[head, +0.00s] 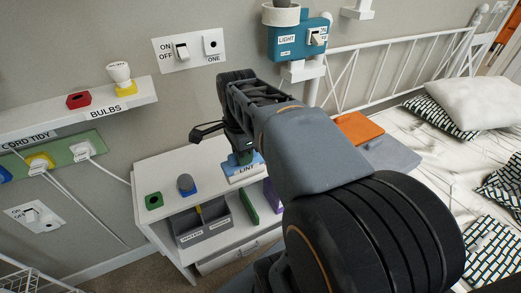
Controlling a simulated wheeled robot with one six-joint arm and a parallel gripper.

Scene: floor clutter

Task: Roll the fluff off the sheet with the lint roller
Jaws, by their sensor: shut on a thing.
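My gripper (238,146) is above the white bedside unit, at the blue and white stand (244,172) labelled LINT. It is shut on a teal-green piece (245,158), which looks like part of the lint roller. My arm and gripper hide most of it. I cannot tell whether the roller is still seated in the stand or just clear of it. The white, wrinkled sheet (440,154) covers the bed at the right. Small dark marks show on the sheet, but I cannot tell whether they are fluff.
A BULBS shelf (75,110) juts out left.

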